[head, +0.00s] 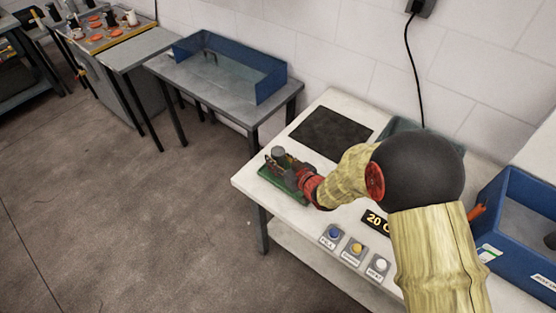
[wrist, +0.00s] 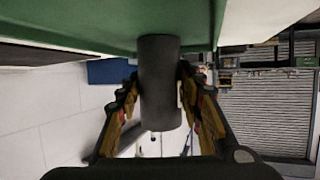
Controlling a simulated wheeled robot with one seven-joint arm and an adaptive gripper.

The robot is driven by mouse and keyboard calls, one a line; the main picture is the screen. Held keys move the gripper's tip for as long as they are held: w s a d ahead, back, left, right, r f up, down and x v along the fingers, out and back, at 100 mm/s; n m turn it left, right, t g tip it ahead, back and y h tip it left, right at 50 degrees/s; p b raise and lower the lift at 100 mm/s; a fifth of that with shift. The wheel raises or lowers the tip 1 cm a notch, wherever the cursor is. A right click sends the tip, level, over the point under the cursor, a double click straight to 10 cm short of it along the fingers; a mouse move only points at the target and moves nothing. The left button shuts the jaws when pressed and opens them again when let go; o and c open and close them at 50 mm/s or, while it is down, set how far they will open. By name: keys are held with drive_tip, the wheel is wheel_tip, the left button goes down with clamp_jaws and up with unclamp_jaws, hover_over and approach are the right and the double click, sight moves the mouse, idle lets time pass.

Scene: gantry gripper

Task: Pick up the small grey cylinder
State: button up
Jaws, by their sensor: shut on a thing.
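The small grey cylinder (wrist: 160,85) is between the two fingers of my gripper (wrist: 158,100) in the wrist view. The fingers are closed on its sides. Its far end meets or overlaps the green surface; I cannot tell whether they touch. In the head view the cylinder (head: 279,153) shows at my gripper (head: 278,164), above a green plate (head: 271,184) on the white table's front left corner. Part of the plate is hidden by my gripper.
The white table (head: 250,170) also bears a dark mat (head: 331,131), several labelled buttons (head: 356,249) and a display (head: 377,221). A blue bin (head: 505,205) stands at the right. A grey table with a blue-walled tray (head: 268,83) stands further left. Floor is clear at left.

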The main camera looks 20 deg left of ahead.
clamp_jaws()
drive_tip(key=shift+r, duration=0.1)
idle(0.4)
